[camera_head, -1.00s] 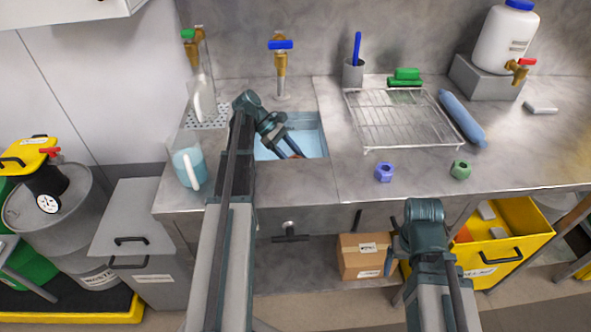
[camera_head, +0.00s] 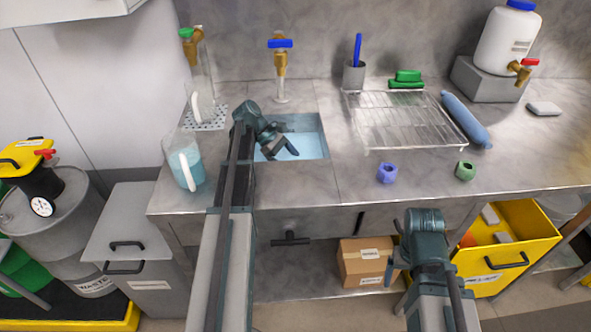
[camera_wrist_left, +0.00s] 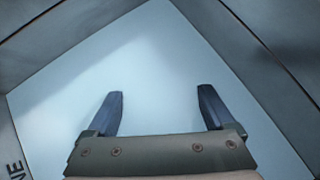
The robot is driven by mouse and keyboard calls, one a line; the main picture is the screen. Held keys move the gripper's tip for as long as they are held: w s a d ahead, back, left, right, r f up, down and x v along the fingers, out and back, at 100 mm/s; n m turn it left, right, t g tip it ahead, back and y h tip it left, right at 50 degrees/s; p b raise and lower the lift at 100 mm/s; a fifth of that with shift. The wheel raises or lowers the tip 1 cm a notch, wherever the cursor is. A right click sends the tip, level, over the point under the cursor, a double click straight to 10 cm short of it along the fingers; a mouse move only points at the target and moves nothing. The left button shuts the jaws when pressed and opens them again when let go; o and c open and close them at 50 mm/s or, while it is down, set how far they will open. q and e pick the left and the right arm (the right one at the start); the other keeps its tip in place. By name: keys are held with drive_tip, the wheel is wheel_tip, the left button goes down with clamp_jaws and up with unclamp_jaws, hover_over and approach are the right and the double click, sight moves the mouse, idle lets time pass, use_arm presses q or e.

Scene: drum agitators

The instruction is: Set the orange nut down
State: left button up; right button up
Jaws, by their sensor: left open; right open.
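My left gripper (camera_head: 282,151) is open over the sink basin (camera_head: 308,136), its fingers pointing down to the right. In the left wrist view the left gripper (camera_wrist_left: 160,95) has its two dark fingers spread wide, with nothing between them.
A blue nut (camera_head: 387,173) and a green nut (camera_head: 465,170) sit on the counter (camera_head: 300,190), right of the sink.

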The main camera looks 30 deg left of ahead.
use_arm(q)
drive_tip(key=shift+r, duration=0.2)
drive_tip(key=p+v, duration=0.8)
drive_tip(key=v, duration=0.4)
drive_tip(key=shift+p, duration=0.4)
drive_tip(key=shift+f, duration=0.1)
drive_tip(key=b+x, duration=0.9)
drive_tip(key=x, duration=0.3)
drive_tip(key=shift+f, duration=0.15)
